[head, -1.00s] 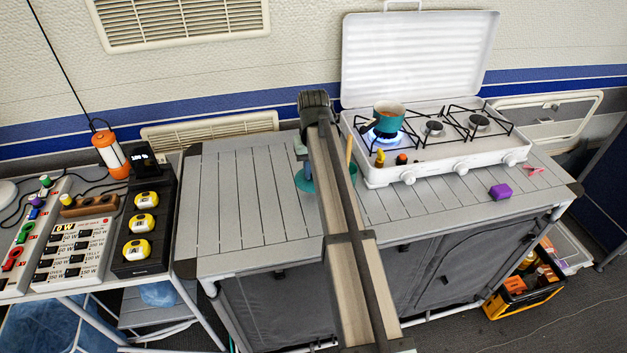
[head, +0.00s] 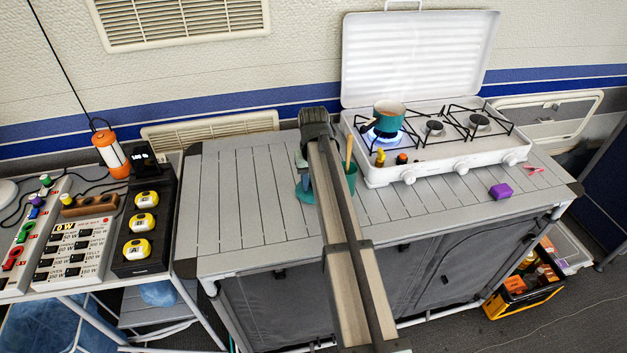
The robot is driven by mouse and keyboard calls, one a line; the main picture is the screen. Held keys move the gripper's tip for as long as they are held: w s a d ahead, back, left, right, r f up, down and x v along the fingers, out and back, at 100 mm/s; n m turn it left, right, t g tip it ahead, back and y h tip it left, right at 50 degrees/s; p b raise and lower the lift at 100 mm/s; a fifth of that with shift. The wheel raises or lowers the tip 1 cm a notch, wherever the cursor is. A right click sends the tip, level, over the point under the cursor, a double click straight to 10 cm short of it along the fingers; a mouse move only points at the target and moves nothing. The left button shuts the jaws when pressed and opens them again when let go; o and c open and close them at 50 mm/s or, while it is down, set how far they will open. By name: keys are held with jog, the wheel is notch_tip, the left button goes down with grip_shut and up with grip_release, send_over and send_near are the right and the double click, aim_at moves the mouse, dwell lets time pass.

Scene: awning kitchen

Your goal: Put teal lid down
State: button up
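The teal lid (head: 305,192) shows at the left edge of my arm, low over or on the grey slatted table; I cannot tell whether it touches. My arm hides its right part. My gripper (head: 301,160) points down just above the lid, mostly hidden behind my arm, so its fingers cannot be made out. A teal pot (head: 389,116) without a lid sits on the left burner of the stove, over a blue flame.
A teal holder (head: 351,181) with a wooden utensil stands just right of my arm. The white stove (head: 440,150) has its cover raised. A purple block (head: 501,191) lies at the front right. The table's left part (head: 240,200) is clear.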

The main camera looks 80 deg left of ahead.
jog(key=shift+o, duration=0.6)
jog(key=shift+r, duration=0.1)
notch_tip(320, 180, up, 12)
jog(key=shift+f, duration=0.25)
jog(key=shift+o, duration=0.5)
jog(key=shift+r, duration=0.35)
